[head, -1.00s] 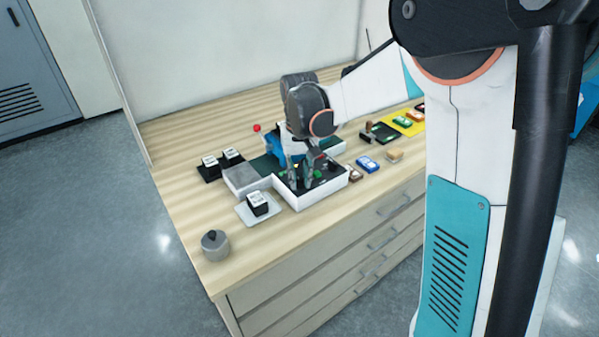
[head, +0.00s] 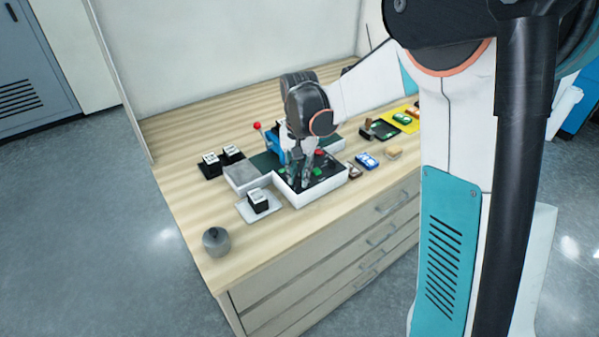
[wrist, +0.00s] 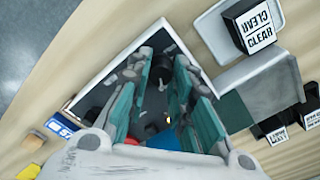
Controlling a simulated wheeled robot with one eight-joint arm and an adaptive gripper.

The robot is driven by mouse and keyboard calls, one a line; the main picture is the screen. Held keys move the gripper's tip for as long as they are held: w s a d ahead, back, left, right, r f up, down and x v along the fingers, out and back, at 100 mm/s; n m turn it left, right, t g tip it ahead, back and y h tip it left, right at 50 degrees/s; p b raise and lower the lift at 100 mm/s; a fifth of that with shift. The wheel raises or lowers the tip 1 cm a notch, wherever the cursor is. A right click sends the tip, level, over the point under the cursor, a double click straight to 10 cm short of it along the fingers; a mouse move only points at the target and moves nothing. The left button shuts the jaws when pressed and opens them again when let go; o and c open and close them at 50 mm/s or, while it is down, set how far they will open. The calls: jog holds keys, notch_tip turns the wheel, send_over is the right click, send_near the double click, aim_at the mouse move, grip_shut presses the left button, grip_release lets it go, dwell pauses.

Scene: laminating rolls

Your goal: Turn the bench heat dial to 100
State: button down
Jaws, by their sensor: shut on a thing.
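The control box (head: 322,191) has white sides and a dark top, and stands on the bench near its front edge. My gripper (head: 301,183) points down onto the left part of this top. In the wrist view my gripper (wrist: 164,72) has its teal-grey fingers around a small dark knob (wrist: 163,66), which I take for the heat dial, and is shut on it. The dial's scale and pointer are hidden or too small to read. A green button (head: 317,170) and a red button (head: 319,152) show on the panel beside my fingers.
A red-knobbed lever (head: 257,126) stands behind the box. A white tray (head: 246,216) with a black-and-white block (head: 258,199) lies to the left. A blue pack (head: 367,160) lies to the right.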

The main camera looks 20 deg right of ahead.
aim_at(299, 176)
jog(key=c, duration=1.4)
grip_release()
notch_tip(299, 176, up, 12)
jog(key=s+n+t, duration=0.7)
jog(key=s, duration=1.6)
